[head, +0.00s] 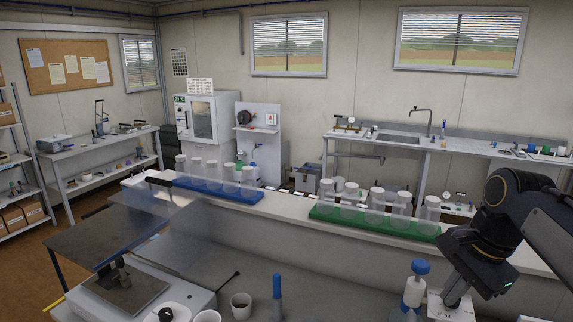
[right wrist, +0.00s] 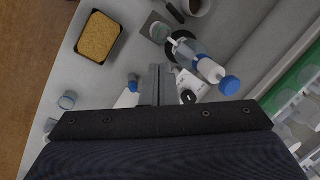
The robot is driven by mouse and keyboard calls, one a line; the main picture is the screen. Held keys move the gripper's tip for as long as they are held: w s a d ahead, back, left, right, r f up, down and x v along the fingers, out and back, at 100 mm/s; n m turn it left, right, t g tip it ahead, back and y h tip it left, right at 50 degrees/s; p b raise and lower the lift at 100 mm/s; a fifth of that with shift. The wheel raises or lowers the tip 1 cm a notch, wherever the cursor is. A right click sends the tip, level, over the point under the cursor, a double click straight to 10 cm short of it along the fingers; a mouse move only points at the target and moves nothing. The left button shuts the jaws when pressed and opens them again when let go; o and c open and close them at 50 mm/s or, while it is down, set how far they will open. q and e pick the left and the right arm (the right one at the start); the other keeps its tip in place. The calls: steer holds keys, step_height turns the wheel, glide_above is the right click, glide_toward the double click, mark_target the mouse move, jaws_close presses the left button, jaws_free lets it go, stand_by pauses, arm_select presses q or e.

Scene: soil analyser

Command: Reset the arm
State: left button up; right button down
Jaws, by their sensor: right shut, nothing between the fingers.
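My right arm comes in from the right edge in the head view, and its gripper (head: 456,298) points down over the right part of the near bench. In the right wrist view the gripper's fingers (right wrist: 158,84) are together with nothing between them. A white bottle with a blue cap (head: 414,285) stands just left of the gripper; it also shows in the right wrist view (right wrist: 212,72), apart from the fingers. A white labelled item (head: 440,306) is by the fingers, partly hidden. My left gripper is not in view.
A green rack (head: 375,223) and a blue rack (head: 218,190) with clear tubes stand on the raised shelf (head: 285,204). A cup (head: 241,306) and a blue-topped item (head: 277,290) stand on the near bench.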

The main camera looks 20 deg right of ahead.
steer(key=s+a+f+n+t+y+b, duration=0.1)
steer(key=s+a+f+n, duration=0.3)
steer(key=a+f+n, duration=0.4)
steer(key=s+a+f+n+t+y+b, duration=0.1)
steer(key=s+a+f+n+t, duration=0.1)
steer(key=s+a+f+n, duration=0.2)
steer(key=a+f+n, duration=0.3)
steer(key=a+n, duration=0.1)
steer(key=a, duration=0.3)
steer(key=shift+f+y, duration=0.35)
steer(key=shift+y, duration=0.05)
